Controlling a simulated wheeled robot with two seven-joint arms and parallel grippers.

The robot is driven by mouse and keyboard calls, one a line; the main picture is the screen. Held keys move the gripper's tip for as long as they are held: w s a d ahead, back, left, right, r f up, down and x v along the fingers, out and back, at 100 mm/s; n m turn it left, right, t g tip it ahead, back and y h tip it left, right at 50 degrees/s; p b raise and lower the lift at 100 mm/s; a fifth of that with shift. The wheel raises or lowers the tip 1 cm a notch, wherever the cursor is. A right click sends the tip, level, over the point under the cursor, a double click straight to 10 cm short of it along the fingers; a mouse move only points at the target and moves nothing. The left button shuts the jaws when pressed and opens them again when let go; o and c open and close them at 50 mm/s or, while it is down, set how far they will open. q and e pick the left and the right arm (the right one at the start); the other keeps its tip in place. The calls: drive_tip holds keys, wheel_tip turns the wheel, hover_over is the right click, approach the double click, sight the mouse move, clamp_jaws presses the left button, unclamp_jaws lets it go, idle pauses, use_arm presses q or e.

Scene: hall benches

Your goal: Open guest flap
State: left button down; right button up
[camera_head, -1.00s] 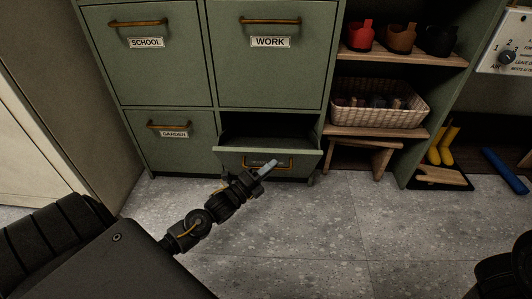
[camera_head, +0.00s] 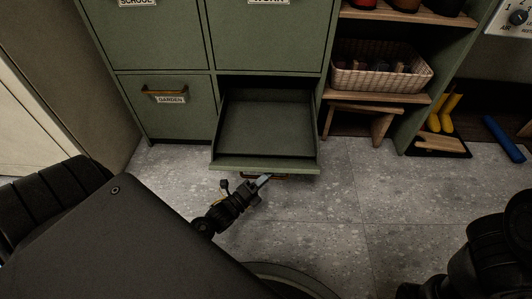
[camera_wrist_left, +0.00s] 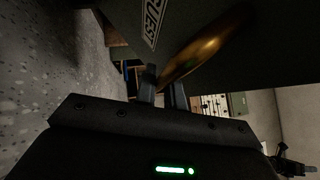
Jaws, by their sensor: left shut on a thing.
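The guest flap (camera_head: 265,164) is the lower right front of the green cabinet. It is swung down, and the dark, empty compartment behind it shows from above. Its brass handle (camera_head: 268,177) is mostly hidden under the flap's edge in the head view. In the left wrist view the handle (camera_wrist_left: 205,52) runs beside a label (camera_wrist_left: 153,22) ending in "UEST". My left gripper (camera_head: 262,180) is at the flap's front edge, shut on the handle; its fingers (camera_wrist_left: 163,88) show in the left wrist view.
The garden flap (camera_head: 168,105) at left is shut. At right a shelf holds a wicker basket (camera_head: 380,72), with a wooden stool (camera_head: 362,118) below. Yellow boots (camera_head: 443,114) and a blue object (camera_head: 504,138) are farther right. The grey floor (camera_head: 340,210) in front is clear.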

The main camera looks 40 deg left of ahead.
idle(0.3)
use_arm(q)
drive_tip(key=c, duration=1.5)
unclamp_jaws()
drive_tip(key=shift+r, duration=0.1)
drive_tip(key=p+v, duration=0.4)
drive_tip(key=v, duration=0.7)
drive_tip(key=shift+d, duration=0.1)
